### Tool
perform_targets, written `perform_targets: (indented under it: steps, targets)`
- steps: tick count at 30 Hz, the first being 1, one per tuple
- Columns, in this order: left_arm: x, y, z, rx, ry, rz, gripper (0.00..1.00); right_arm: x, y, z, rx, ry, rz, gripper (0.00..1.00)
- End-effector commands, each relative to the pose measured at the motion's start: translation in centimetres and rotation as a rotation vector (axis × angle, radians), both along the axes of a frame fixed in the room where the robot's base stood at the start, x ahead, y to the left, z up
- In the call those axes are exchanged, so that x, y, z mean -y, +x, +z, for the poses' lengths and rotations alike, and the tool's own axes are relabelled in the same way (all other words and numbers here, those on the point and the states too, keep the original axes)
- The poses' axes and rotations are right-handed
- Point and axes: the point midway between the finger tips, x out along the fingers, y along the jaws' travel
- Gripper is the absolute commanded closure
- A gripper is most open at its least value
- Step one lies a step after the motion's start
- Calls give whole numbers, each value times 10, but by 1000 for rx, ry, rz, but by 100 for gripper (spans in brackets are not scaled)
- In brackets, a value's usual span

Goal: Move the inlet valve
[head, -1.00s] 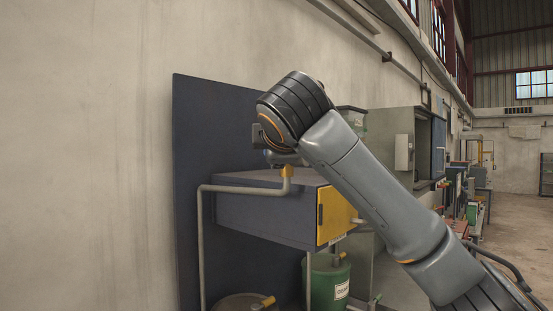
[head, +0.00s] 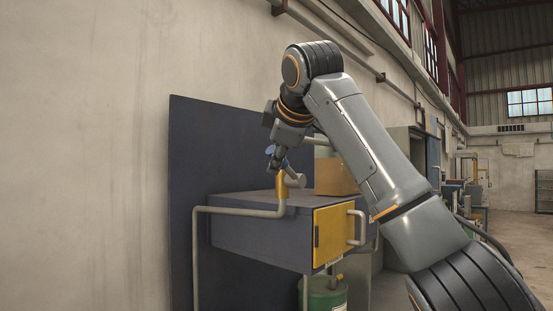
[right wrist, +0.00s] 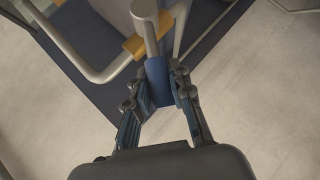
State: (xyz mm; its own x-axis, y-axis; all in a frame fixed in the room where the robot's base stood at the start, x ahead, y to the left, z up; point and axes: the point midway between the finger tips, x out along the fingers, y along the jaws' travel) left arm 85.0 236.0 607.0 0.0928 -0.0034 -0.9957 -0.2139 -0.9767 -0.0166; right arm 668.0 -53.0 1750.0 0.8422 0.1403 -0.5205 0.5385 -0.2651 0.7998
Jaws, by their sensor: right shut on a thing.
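The inlet valve has a yellow body (head: 281,187) on a grey pipe above the dark box's top. Its handle has a blue grip (right wrist: 157,80), which sits between my right fingers in the right wrist view, with a grey lever running up from it. The yellow body also shows there (right wrist: 134,45). My right gripper (head: 277,162) points down at the valve from above and is shut on the blue grip. In the head view the fingers partly hide the handle. My left gripper is not in view.
The dark box (head: 258,232) has a yellow front panel (head: 333,235) with a grey handle. A grey pipe (head: 196,255) bends down at its left. A dark back panel (head: 188,150) stands against the wall. A brown block (head: 335,177) sits behind, and a green container (head: 325,293) below.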

Motion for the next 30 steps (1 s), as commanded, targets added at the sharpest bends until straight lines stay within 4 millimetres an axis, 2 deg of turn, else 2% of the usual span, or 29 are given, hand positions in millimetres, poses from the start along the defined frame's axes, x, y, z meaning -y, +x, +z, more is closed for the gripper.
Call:
perform_targets:
  steps: [8, 9, 12, 23, 26, 30]
  targets:
    - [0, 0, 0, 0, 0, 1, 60, 0, 1, -3, -7, 1, -1, 100]
    - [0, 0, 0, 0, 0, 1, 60, 0, 1, -3, -7, 1, -1, 73]
    - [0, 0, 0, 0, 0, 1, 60, 0, 1, -3, -6, 0, 0, 55]
    - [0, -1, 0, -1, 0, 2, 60, 0, -3, 2, -1, 0, 0, 55]
    - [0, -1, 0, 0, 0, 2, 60, 2, -14, 9, 1, 0, 1, 55]
    - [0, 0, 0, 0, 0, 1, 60, 6, -37, 24, 1, 1, 1, 55]
